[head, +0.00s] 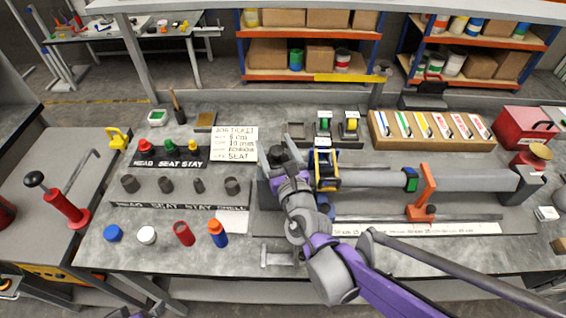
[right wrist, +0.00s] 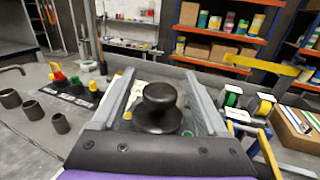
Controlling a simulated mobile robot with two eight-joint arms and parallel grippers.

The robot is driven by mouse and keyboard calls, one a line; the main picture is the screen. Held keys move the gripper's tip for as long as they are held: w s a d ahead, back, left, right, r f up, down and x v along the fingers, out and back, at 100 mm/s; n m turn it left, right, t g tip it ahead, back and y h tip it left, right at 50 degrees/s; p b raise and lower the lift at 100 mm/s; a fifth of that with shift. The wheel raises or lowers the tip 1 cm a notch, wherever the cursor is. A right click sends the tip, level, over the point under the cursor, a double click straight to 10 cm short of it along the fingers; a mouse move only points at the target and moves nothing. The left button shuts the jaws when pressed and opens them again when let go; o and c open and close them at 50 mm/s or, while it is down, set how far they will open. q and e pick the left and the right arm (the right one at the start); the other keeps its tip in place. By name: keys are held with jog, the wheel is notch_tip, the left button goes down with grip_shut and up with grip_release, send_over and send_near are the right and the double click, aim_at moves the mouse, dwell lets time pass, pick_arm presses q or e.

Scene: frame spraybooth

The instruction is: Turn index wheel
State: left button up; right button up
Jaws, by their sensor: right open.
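My right gripper (head: 277,160) is at the left end of a long grey tube fixture (head: 375,179) on the bench. In the right wrist view the gripper (right wrist: 160,100) is open. A round black knob (right wrist: 158,110), with a smaller cap on a wider base, shows between its two grey fingers; I cannot tell whether they touch it. I cannot tell whether this knob belongs to the index wheel. A blue and yellow framed part (head: 326,168) stands just right of the gripper in the head view. My gripper and forearm hide much of this end.
A job ticket (head: 235,143) stands left of the gripper. Coloured bottles, dark cups and caps are on the left of the bench. An orange clamp (head: 422,195) holds the tube. A wooden box (head: 430,132) and red case (head: 525,127) are at right.

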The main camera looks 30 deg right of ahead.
aim_at(279, 156)
jog(key=p+v, duration=0.1)
jog(key=v, duration=0.8)
